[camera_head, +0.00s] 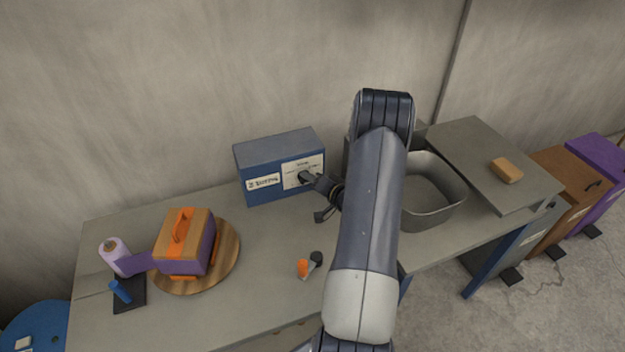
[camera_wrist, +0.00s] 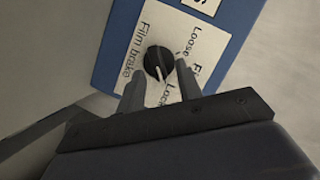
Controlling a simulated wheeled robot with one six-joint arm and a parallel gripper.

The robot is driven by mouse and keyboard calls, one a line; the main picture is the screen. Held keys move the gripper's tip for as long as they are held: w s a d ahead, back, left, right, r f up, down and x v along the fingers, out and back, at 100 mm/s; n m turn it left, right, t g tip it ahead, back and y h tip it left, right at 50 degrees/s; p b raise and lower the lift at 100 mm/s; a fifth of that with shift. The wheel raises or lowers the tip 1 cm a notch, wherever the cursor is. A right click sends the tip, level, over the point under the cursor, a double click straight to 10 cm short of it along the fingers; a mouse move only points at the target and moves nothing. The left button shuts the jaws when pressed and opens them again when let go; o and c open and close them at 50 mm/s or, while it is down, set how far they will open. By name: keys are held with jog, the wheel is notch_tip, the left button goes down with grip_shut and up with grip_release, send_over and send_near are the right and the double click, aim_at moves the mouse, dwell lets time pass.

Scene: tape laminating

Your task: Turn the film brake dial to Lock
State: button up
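The film brake dial (camera_wrist: 158,62) is a round black knob with a pale pointer line. It sits on a white label plate on a blue box (camera_head: 258,190). In the wrist view the pointer line runs down towards the partly hidden "Lock" lettering; "Loose" is to the upper right. My gripper (camera_wrist: 160,68) is open, with one fingertip on each side of the dial in the picture. I see gaps beside the knob and cannot tell contact.
A purple-wrapped box (camera_head: 204,250) with an orange strap sits on a round wooden board (camera_head: 232,262). A film roll (camera_head: 115,257) stands left of it. An orange-and-black item (camera_head: 304,268) lies on the table. A grey basin (camera_head: 440,212) is right of my arm.

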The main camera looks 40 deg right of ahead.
jog(key=b+v, duration=0.1)
jog(key=v, duration=1)
jog(key=shift+w, duration=0.2)
jog(key=p+x, duration=0.1)
jog(key=x, duration=0.9)
jog(key=shift+w+f, duration=0.1)
jog(key=shift+w, duration=0.25)
jog(key=shift+s, duration=0.2)
